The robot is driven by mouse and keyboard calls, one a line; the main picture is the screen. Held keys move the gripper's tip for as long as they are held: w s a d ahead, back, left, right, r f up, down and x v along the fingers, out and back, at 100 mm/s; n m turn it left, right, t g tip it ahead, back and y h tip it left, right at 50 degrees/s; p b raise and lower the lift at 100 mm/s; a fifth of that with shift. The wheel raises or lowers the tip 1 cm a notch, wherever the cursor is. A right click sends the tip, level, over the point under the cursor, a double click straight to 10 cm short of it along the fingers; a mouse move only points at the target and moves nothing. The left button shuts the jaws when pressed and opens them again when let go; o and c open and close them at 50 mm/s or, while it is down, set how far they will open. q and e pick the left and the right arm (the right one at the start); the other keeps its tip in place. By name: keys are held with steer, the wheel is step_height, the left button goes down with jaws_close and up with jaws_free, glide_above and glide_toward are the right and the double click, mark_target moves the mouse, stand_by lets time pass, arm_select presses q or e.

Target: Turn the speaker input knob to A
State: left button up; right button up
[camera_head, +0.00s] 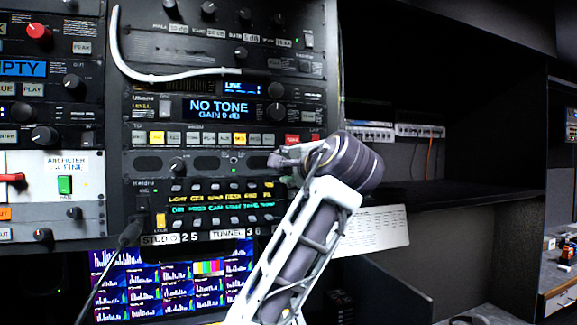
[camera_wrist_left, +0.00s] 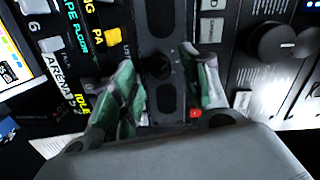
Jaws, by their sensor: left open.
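My left gripper (camera_head: 284,159) is at the right end of a dark strip panel in the rack, in the head view. Its fingers reach toward the panel. In the left wrist view the gripper (camera_wrist_left: 160,85) is open, with its green-grey fingers apart on either side of a small black knob (camera_wrist_left: 158,67) on the strip. I see no grip on the knob. Its pointer setting and any A label are too small or dark to read. In the head view the gripper covers that part of the strip. Another small knob (camera_head: 178,164) shows further left on it. My right gripper is out of view.
A lit button panel (camera_head: 220,200) lies below the strip. A row of yellow, white and red buttons (camera_head: 240,139) and a NO TONE display (camera_head: 218,109) lie above. A white cable (camera_head: 150,77) hangs across the upper rack. A black cable (camera_head: 115,250) hangs lower left.

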arm_select(q)
steer(key=v, duration=1)
steer(key=shift+s, duration=0.2)
steer(key=shift+d, duration=0.1)
